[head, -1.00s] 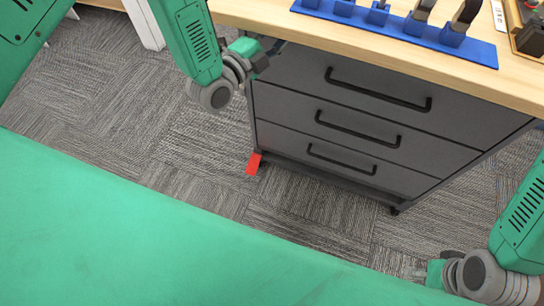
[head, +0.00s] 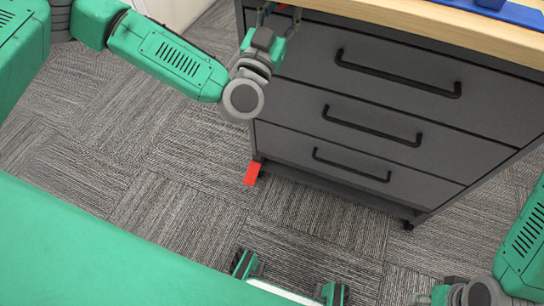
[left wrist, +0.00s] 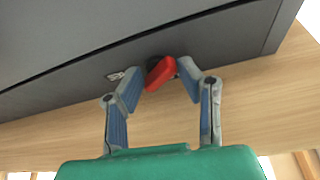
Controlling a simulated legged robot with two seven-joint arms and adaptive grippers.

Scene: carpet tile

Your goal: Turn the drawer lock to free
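The drawer lock is a red knob (left wrist: 160,73) on the dark cabinet face, close to the wooden top's edge. In the left wrist view it sits tilted, its near end toward the lower left. My left gripper (left wrist: 161,75) has its blue-padded fingers apart, one on each side of the knob. Small gaps seem to remain, though contact at the tips is hard to judge. In the head view my left gripper (head: 280,14) is at the cabinet's upper left corner, with a bit of red near it. My right arm's end is at the bottom right; its fingers do not show.
The grey cabinet (head: 300,62) has several drawers with black bar handles (head: 398,72). Its wooden top (head: 430,22) carries a blue rack (head: 517,12). A red piece (head: 252,173) is at the cabinet's lower left corner. Carpet (head: 150,180) in front is clear.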

